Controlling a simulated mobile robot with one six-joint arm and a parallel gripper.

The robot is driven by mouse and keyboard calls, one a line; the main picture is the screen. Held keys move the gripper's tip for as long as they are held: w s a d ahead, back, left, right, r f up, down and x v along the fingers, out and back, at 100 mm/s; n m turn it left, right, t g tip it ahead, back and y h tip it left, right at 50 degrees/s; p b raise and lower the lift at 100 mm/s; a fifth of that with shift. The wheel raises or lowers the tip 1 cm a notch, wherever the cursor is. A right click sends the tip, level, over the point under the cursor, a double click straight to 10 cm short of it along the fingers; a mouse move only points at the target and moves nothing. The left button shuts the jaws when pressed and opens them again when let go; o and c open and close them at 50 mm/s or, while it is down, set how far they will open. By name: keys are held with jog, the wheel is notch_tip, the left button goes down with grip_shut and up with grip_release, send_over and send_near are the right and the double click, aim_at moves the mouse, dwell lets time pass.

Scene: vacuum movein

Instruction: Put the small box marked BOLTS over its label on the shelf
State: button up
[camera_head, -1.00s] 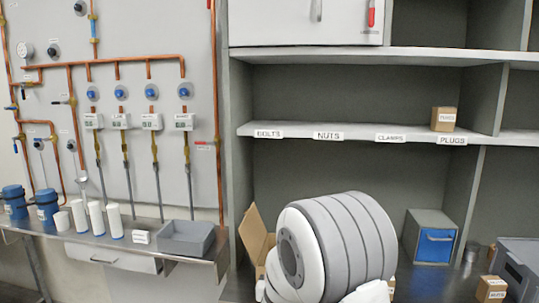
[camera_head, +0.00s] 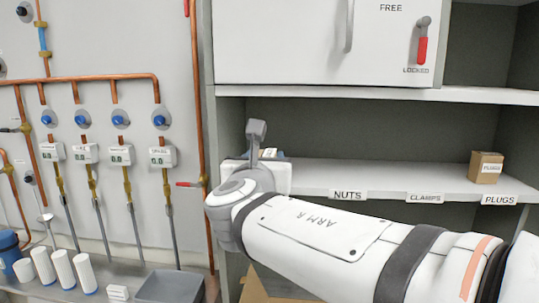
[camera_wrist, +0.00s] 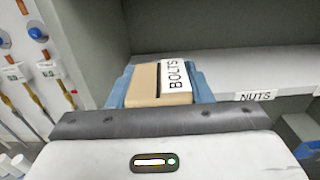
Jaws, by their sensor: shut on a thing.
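The small cardboard box (camera_wrist: 145,87) marked BOLTS is between the two blue fingers of my gripper (camera_wrist: 162,84) in the wrist view. My gripper is shut on it, with the white BOLTS tag facing the camera. In the head view my gripper (camera_head: 264,155) is at the left end of the shelf (camera_head: 390,176), and the box is mostly hidden there. The shelf's BOLTS label is hidden behind my arm. I cannot tell whether the box touches the shelf. The NUTS label (camera_head: 347,195) shows to the right, also in the wrist view (camera_wrist: 255,96).
A PLUGS box (camera_head: 486,167) stands at the shelf's right, above the PLUGS label (camera_head: 500,199). The CLAMPS label (camera_head: 425,198) has bare shelf above it. A cabinet (camera_head: 290,40) hangs above. Pipes with a red-handled valve (camera_head: 188,184) are on the left wall.

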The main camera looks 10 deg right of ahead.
jog(key=f+p+x, duration=0.1)
jog(key=x, duration=0.4)
jog(key=f+p+x, duration=0.1)
jog(key=x, duration=0.5)
jog(key=f+p+x, duration=0.1)
jog(key=p+x, duration=0.1)
jog(key=x, duration=0.4)
jog(key=shift+w+f, duration=0.1)
jog(key=shift+f, duration=0.2)
jog(key=shift+f, duration=0.1)
jog(key=shift+f, duration=0.15)
jog(key=o, duration=1.2)
